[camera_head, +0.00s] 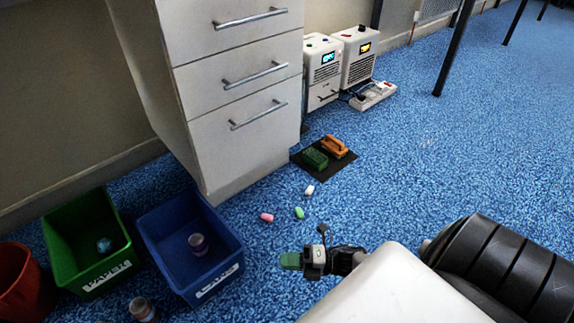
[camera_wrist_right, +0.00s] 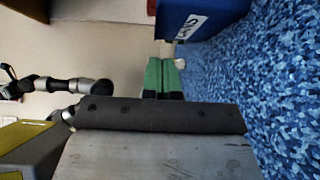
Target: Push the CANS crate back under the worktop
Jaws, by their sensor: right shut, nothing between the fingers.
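The blue CANS crate (camera_head: 153,243) stands on the floor at the lower left of the head view, its white label on the front. It juts out further than the green PAPER crate (camera_head: 62,262) beside it. A purple-brown can (camera_head: 198,244) is inside it. My right gripper (camera_head: 290,260), with green fingertips, is shut and empty, to the right of the crate with a gap between. In the right wrist view the closed fingers (camera_wrist_right: 165,78) point toward the CANS crate (camera_wrist_right: 195,12), at the top. The worktop cannot be clearly made out. My left gripper cannot be made out.
A drawer cabinet (camera_head: 235,95) stands behind the CANS crate. A brown can (camera_head: 142,310) lies on the floor in front, and a red bin (camera_head: 22,283) is at far left. Small pieces and a dark mat (camera_head: 335,170) with two brushes lie right.

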